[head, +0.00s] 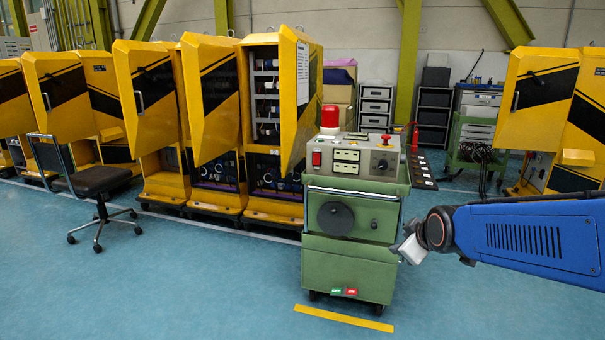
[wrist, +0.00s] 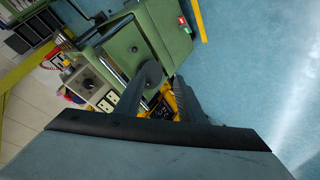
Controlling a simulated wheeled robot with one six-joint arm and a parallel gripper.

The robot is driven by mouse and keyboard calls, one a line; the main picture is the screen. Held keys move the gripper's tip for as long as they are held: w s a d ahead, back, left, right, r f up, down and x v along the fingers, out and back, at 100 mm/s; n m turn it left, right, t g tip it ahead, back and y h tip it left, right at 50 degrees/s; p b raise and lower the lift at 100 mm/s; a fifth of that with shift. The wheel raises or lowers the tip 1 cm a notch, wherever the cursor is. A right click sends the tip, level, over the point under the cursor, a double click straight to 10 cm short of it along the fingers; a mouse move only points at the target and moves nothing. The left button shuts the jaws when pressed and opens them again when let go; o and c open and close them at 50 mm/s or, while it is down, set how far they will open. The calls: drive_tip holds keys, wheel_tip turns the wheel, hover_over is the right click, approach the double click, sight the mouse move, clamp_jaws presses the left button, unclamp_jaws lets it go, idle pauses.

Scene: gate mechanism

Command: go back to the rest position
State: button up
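My blue arm (head: 530,238) reaches in from the right in the head view. My gripper (head: 408,250) is at its left end, beside the lower right side of the green control cabinet (head: 345,270). In the wrist view my gripper (wrist: 156,92) shows two dark fingers standing apart, with nothing held between them. The cabinet (wrist: 127,50) appears tilted behind them. Its round dark handwheel (head: 335,218) shows between and beyond the fingers in the wrist view (wrist: 152,73). Whether the gripper touches the cabinet cannot be told.
A red beacon (head: 330,116) and a control panel (head: 350,158) top the cabinet. Yellow cabinets (head: 210,100) line the back, some with open doors. A dark chair (head: 98,182) stands left. The blue floor (head: 180,280) in front is clear, with a yellow strip (head: 343,318).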

drive_tip(key=s+d+f+m+g, duration=0.1)
drive_tip(key=s+m, duration=0.3)
drive_tip(key=s, duration=1)
drive_tip(key=s+d+f+m+g, duration=0.1)
drive_tip(key=s+f+m+g, duration=0.2)
drive_tip(key=s, duration=1.1)
drive_tip(key=shift+s+d+m+g+h, duration=0.15)
drive_tip(key=shift+d+m+g+h, duration=0.2)
drive_tip(key=shift+m+g, duration=0.4)
